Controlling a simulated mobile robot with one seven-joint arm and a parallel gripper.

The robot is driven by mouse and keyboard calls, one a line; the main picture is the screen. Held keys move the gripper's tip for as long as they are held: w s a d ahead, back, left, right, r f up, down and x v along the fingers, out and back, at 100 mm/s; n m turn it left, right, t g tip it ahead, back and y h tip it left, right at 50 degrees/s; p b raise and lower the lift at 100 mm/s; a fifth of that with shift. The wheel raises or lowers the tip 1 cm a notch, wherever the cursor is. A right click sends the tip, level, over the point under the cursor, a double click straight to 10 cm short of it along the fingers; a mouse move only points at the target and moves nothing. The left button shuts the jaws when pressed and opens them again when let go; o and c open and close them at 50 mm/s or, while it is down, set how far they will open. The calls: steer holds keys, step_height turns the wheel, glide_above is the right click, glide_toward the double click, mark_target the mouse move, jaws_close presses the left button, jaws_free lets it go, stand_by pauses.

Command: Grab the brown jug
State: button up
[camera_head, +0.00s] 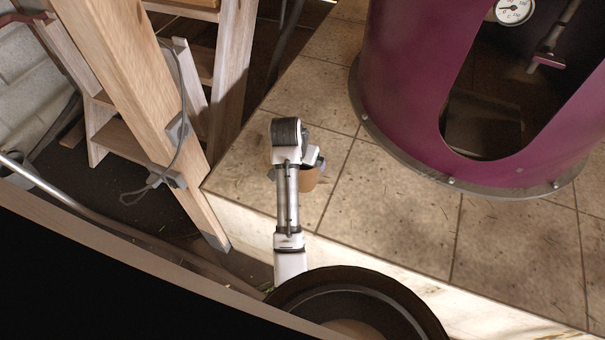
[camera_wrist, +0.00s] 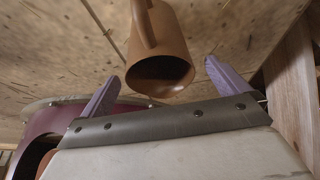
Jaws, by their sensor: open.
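The brown jug (camera_head: 309,178) stands on the tiled ledge, mostly hidden behind my arm in the head view. In the wrist view the jug (camera_wrist: 163,52) shows its open mouth towards the camera, with its handle on the left side. My gripper (camera_wrist: 154,84) is open, with one purple finger on each side of the jug's mouth in the picture. No contact between the fingers and the jug is visible. In the head view my gripper is largely hidden by the wrist.
A large purple still body (camera_head: 405,90) with a metal base flange and a gauge (camera_head: 513,10) stands to the right. A wooden ladder (camera_head: 150,110) leans at the left, beside the ledge. The tiles (camera_head: 400,220) in front of the still are clear.

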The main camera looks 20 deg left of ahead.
steer(key=p+x, duration=0.1)
steer(key=x, duration=0.3)
steer(key=shift+s+f, duration=0.1)
steer(key=shift+f, duration=0.2)
steer(key=shift+d, duration=0.1)
steer(key=c, duration=1)
step_height(320, 180, up, 20)
steer(key=p, duration=0.3)
